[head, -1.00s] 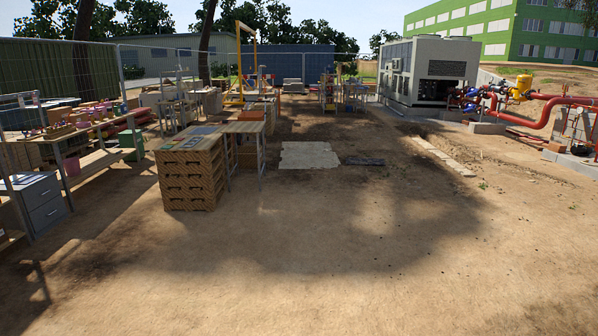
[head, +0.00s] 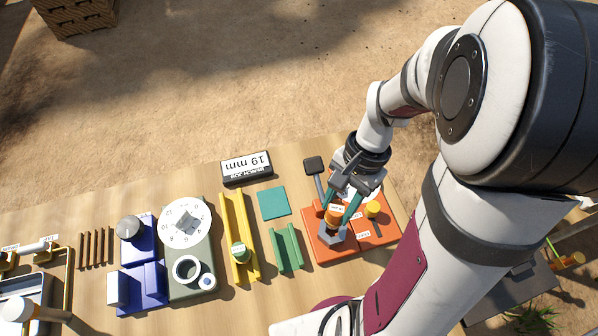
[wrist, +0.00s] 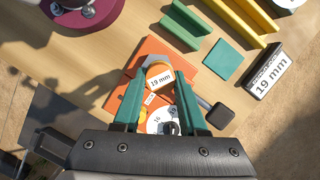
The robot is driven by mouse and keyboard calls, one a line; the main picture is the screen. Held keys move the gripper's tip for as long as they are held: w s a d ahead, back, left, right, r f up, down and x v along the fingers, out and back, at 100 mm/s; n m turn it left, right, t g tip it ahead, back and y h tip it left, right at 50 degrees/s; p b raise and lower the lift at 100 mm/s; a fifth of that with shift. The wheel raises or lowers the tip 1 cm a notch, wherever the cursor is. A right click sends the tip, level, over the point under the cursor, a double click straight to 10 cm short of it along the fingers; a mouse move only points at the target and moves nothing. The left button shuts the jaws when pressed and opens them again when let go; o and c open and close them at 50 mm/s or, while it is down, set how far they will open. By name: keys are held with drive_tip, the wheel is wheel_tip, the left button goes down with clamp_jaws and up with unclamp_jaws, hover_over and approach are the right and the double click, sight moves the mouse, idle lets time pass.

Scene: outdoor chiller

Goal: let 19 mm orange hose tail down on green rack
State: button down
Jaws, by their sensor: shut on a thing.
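The orange hose tail (head: 334,214), labelled 19 mm, is at the orange tray (head: 325,250) in the head view. Its label also shows in the wrist view (wrist: 160,79). My gripper (head: 341,212) is shut on it, with one green finger on each side. A grey hex-shaped part (head: 331,234) is just below it; whether the hose tail stands on anything is hard to tell. The green rack (head: 287,247) is left of the orange tray, a channel with two raised walls, and looks empty. It also shows in the wrist view (wrist: 186,26).
A teal square plate (head: 273,203) lies above the green rack. A longer yellow rack (head: 251,225) holds a green-topped piece. A black 19 mm sign (head: 247,169) stands at the table edge. A round white dial (head: 184,211) is further left.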

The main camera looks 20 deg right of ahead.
drive_tip(key=a+r+n+g+h, duration=0.1)
drive_tip(key=a+r+n, duration=0.1)
drive_tip(key=a+n, duration=0.65)
drive_tip(key=shift+w+a+f+m, duration=0.1)
drive_tip(key=shift+a+f+m, duration=0.3)
drive_tip(key=shift+f, duration=0.5)
drive_tip(key=shift+w+a+f+m, duration=0.1)
drive_tip(key=shift+a+f+m, duration=0.15)
drive_tip(key=shift+f+m, duration=0.45)
drive_tip(key=shift+w+a+f+m, duration=0.1)
drive_tip(key=shift+a+f+m, duration=0.2)
drive_tip(key=shift+f, duration=0.75)
drive_tip(key=shift+f, duration=0.35)
drive_tip(key=shift+f, duration=1.15)
drive_tip(key=shift+f, duration=0.15)
drive_tip(key=shift+f, duration=0.85)
